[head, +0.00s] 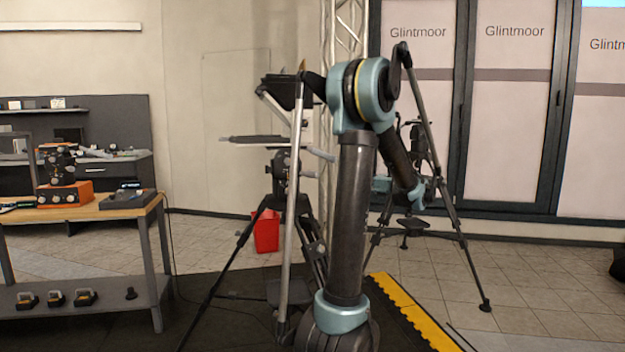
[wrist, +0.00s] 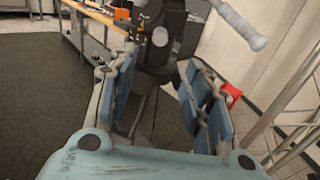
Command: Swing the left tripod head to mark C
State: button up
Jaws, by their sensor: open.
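The left tripod (head: 283,185) stands left of my arm in the head view, with a dark head and a pale bar across it. In the wrist view the dark tripod head (wrist: 172,45) lies beyond and between my fingertips. A grey handle (wrist: 240,24) with a rounded end sticks out to its upper right. My gripper (wrist: 163,62) is open, with blue-padded fingers apart and nothing visibly held. Whether a finger touches the head I cannot tell. Mark C is not readable in either view.
A second tripod (head: 440,185) stands behind my arm on the right. A wooden-topped bench (head: 100,210) with gear is at left. A red bin (head: 266,232) stands on the floor behind the left tripod. A metal truss (head: 327,45) rises behind. Yellow edging (head: 415,315) borders the dark mat.

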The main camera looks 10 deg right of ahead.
aim_at(318, 176)
jog(key=x, duration=1.7)
jog(key=shift+w+a+f, duration=0.1)
jog(key=shift+w, duration=0.05)
grip_shut()
